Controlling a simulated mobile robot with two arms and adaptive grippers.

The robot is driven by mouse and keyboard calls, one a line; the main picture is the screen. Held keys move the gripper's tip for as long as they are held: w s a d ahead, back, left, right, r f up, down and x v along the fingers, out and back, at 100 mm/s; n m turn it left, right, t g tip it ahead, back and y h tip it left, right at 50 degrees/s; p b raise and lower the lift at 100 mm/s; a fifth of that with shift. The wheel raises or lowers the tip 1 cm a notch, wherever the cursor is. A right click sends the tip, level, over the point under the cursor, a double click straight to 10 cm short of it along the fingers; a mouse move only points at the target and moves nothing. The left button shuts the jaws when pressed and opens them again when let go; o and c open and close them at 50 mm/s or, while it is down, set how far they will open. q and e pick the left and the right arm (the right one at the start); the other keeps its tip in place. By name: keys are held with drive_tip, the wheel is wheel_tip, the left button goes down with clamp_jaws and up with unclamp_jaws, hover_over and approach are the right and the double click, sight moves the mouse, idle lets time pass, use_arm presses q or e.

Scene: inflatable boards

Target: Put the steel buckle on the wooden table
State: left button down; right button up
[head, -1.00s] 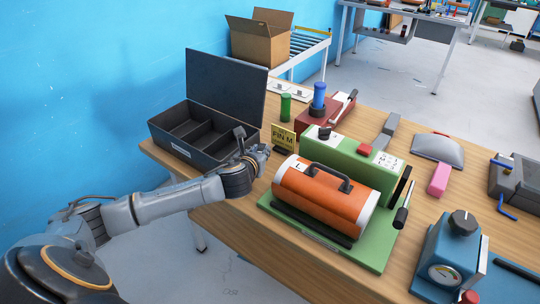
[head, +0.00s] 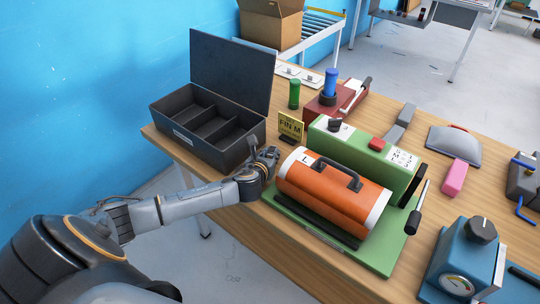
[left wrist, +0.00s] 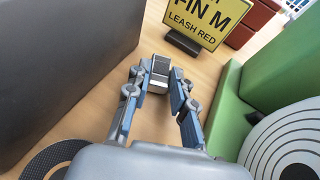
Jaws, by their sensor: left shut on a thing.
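The steel buckle (left wrist: 159,74) shows in the left wrist view as a small grey metal piece between my left fingertips. My left gripper (left wrist: 155,92) is shut on it. In the head view my left gripper (head: 268,160) is low by the wooden table (head: 270,228), between the black box and the orange cylinder. The buckle cannot be made out clearly there. Bare wood (left wrist: 108,100) shows around the fingers in the wrist view; whether the buckle touches it I cannot tell. My right gripper is not in view.
The open black compartment box (head: 178,140) stands left of my gripper. The orange cylinder (head: 330,200) on a green board (head: 378,255) is close on the right. A yellow sign (head: 291,126) stands just behind. A green box (head: 365,160) stands beyond the cylinder.

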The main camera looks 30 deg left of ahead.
use_arm(q)
drive_tip(key=shift+s+d+f, duration=0.15)
drive_tip(key=shift+s+f, duration=0.1)
drive_tip(key=shift+f, duration=0.6)
drive_tip(key=c, duration=1.1)
unclamp_jaws()
drive_tip(key=shift+s+f, duration=0.1)
drive_tip(key=shift+f, duration=0.05)
drive_tip(key=shift+c, duration=0.2)
drive_tip(key=shift+r, duration=0.6)
drive_tip(key=shift+s+d, duration=0.15)
drive_tip(key=shift+s, duration=0.1)
drive_tip(key=v, duration=0.7)
drive_tip(key=r+v, duration=0.1)
drive_tip(key=v, duration=0.3)
drive_tip(key=shift+w, duration=0.1)
